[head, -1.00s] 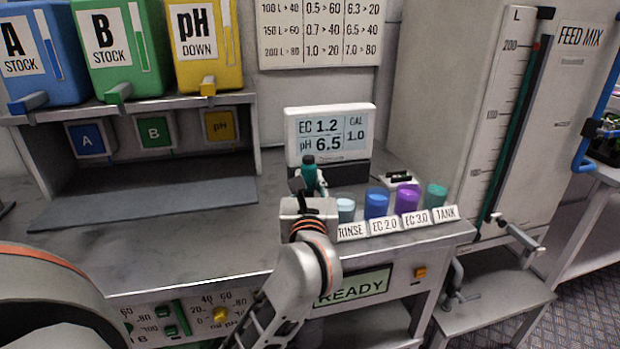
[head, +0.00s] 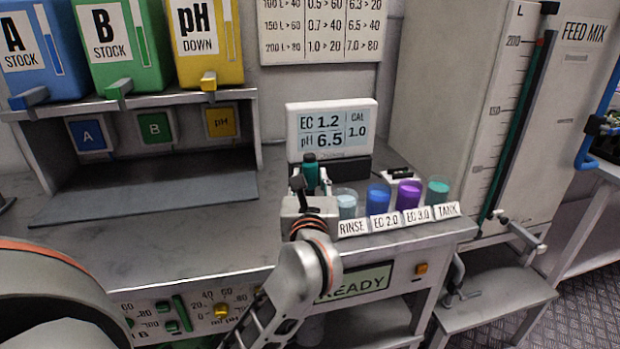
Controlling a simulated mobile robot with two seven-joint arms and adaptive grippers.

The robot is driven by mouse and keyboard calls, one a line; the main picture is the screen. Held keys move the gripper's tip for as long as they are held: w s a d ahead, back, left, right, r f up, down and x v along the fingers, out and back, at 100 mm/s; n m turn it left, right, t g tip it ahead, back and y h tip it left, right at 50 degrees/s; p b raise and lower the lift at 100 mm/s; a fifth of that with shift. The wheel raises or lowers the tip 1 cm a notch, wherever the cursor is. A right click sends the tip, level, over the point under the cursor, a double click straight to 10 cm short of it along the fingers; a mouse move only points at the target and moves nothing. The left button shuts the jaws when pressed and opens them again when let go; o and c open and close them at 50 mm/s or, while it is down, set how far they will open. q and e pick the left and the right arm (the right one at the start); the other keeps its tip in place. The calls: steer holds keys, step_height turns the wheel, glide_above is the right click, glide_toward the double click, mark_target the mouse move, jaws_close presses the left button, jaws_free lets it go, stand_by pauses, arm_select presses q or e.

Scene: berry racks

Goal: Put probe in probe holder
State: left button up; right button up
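The probe (head: 310,172), a teal cylinder with a dark cap, stands roughly upright in front of the meter's left side. My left gripper (head: 312,187) is at the probe, with fingers on either side of its lower part. The wrist hides the probe's lower end, and I cannot tell whether the fingers press on it. A small white block with a dark top (head: 402,174) stands behind the cups. It may be the probe holder, but I cannot tell for sure. My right gripper is not in view.
The cups for RINSE (head: 346,205), EC 2.0 (head: 377,199), EC 3.0 (head: 408,194) and TANK (head: 437,190) stand right of my gripper behind labels. The meter (head: 332,131) is behind. The bench (head: 190,240) is clear on the left. A feed mix tank (head: 550,110) stands right.

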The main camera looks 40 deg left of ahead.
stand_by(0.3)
arm_select(q)
steer(key=v, duration=1.2)
stand_by(0.4)
